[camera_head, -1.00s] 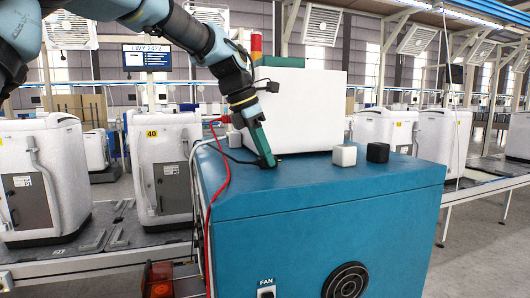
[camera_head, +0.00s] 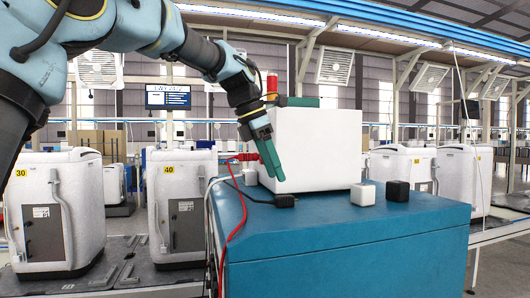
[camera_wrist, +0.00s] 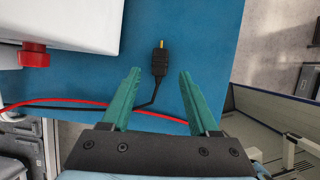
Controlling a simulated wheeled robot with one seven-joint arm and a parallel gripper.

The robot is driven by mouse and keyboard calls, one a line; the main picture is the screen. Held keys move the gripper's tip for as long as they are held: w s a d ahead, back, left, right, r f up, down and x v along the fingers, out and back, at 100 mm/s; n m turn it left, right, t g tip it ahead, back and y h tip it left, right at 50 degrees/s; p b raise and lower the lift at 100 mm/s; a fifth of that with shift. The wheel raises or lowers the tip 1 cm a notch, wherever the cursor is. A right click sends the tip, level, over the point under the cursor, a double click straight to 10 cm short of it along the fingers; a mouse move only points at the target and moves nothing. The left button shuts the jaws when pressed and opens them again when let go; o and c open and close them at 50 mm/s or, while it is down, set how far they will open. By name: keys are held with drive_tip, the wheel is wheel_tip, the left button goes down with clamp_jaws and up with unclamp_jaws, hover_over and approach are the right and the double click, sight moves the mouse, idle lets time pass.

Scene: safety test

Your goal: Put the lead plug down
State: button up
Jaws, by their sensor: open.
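The black lead plug (camera_head: 284,200) lies on the blue top of the cabinet (camera_head: 330,218), in front of the white box. Its black lead runs off to the left. In the wrist view the plug (camera_wrist: 160,62), with a yellow tip, lies flat beyond and between my open fingertips, apart from both. My gripper (camera_head: 275,172) has green fingers and is raised a little above the plug in the head view. In the wrist view my gripper (camera_wrist: 160,72) is open and holds nothing.
A white box (camera_head: 318,150) stands behind the plug. A red connector (camera_wrist: 34,55) sticks out of its side. A red cable (camera_head: 238,215) runs over the cabinet's left edge. A white cube (camera_head: 363,194) and a black cube (camera_head: 397,190) sit to the right. The cabinet's front top is clear.

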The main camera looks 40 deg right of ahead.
drive_tip(key=s+v, duration=0.1)
drive_tip(key=v, duration=0.5)
drive_tip(key=w+a+f+m+t+y, duration=0.1)
drive_tip(key=w+a+f+m, duration=0.3)
drive_tip(key=w+a+f, duration=0.55)
drive_tip(key=w+a+f+m+t+y, duration=0.15)
drive_tip(key=w+a+f+m, duration=0.25)
drive_tip(key=a+f, duration=0.9)
drive_tip(key=s+a+f+m+y, duration=0.1)
drive_tip(key=s+a+f+m, duration=0.2)
drive_tip(key=a, duration=0.8)
drive_tip(key=s+a+f+m, duration=0.4)
drive_tip(key=s+a+f, duration=0.3)
drive_tip(key=a+f, duration=0.2)
drive_tip(key=shift+s+a+f+m+y, duration=0.2)
drive_tip(key=shift+a+m+y, duration=0.15)
drive_tip(key=shift+a, duration=0.65)
drive_tip(key=shift+t+b, duration=0.25)
drive_tip(key=shift+b, duration=0.05)
wheel_tip(320, 180, down, 3)
drive_tip(key=b, duration=0.3)
drive_tip(key=shift+f, duration=0.15)
